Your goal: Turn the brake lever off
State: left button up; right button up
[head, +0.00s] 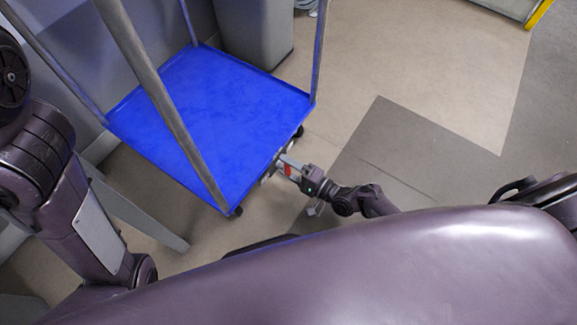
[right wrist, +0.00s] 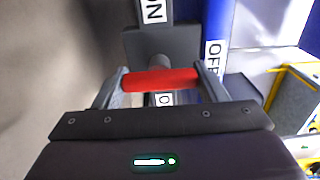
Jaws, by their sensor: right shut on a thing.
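The brake lever has a red handle (right wrist: 160,80) on a grey mount (right wrist: 160,45) at the edge of the blue cart (head: 215,95). A white "ON" label (right wrist: 153,10) is at the top of the right wrist view, and an "OFF" label (right wrist: 213,55) is on the blue edge to the right. A third label, partly hidden, shows below the handle. My right gripper (head: 284,165) is at the cart's right edge, shut on the red handle, with one finger at each end of it. My left arm shows at the left, but its gripper is out of view.
The cart has grey upright posts (head: 160,90), one crossing the view in front of the deck. A grey bin (head: 255,40) stands behind it. A grey slanted leg (head: 135,215) is at the lower left. The floor right of the cart (head: 420,80) is clear.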

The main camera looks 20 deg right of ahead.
jog(key=o, duration=1)
jog(key=p+v, duration=0.2)
jog(key=v, duration=0.6)
